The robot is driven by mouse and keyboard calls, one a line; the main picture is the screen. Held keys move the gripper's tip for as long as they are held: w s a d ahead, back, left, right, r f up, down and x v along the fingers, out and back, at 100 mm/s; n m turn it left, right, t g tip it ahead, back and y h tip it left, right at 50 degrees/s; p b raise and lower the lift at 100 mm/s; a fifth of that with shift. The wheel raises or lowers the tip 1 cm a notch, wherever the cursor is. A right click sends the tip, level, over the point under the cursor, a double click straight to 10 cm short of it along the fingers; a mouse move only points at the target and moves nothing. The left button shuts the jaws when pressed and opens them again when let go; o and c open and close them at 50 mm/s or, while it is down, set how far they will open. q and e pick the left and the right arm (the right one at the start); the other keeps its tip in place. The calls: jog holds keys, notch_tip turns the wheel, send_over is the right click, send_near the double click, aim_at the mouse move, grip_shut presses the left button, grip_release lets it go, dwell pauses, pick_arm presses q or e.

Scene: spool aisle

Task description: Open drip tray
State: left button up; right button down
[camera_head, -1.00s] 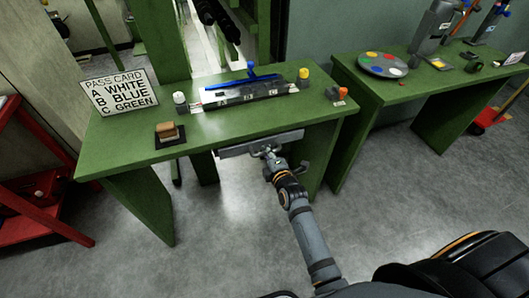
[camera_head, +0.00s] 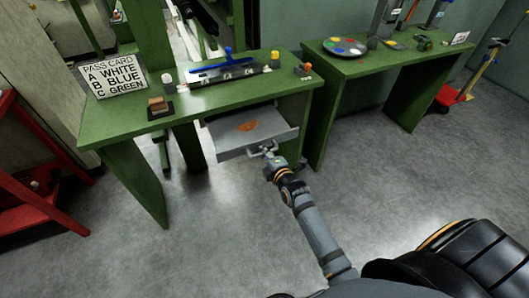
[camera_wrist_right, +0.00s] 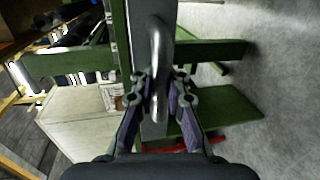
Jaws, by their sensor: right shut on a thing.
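The grey drip tray (camera_head: 222,140) is pulled part way out from under the green table's top in the head view. An orange-brown stain shows on its floor. My right gripper (camera_head: 268,153) is shut on the handle at the middle of the tray's front. In the right wrist view the metal handle (camera_wrist_right: 158,55) runs between the two fingers of the right gripper (camera_wrist_right: 158,98). The back of the tray is hidden under the tabletop. My left gripper is not in view.
The green table (camera_head: 110,128) carries a pass card sign (camera_head: 108,77), a brown block on a dark pad (camera_head: 158,107) and a blue-handled tool (camera_head: 225,66). A red rack (camera_head: 30,190) stands at left. Grey floor in front is clear.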

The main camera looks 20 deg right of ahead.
jog(key=shift+r, duration=0.1)
jog(key=c, duration=1.4)
grip_release()
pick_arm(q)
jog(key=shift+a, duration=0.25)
pick_arm(e)
jog(key=shift+o, duration=0.2)
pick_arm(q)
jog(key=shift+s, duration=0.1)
pick_arm(e)
jog(key=shift+s, duration=0.1)
jog(key=v, duration=1.1)
jog(key=shift+s, duration=0.35)
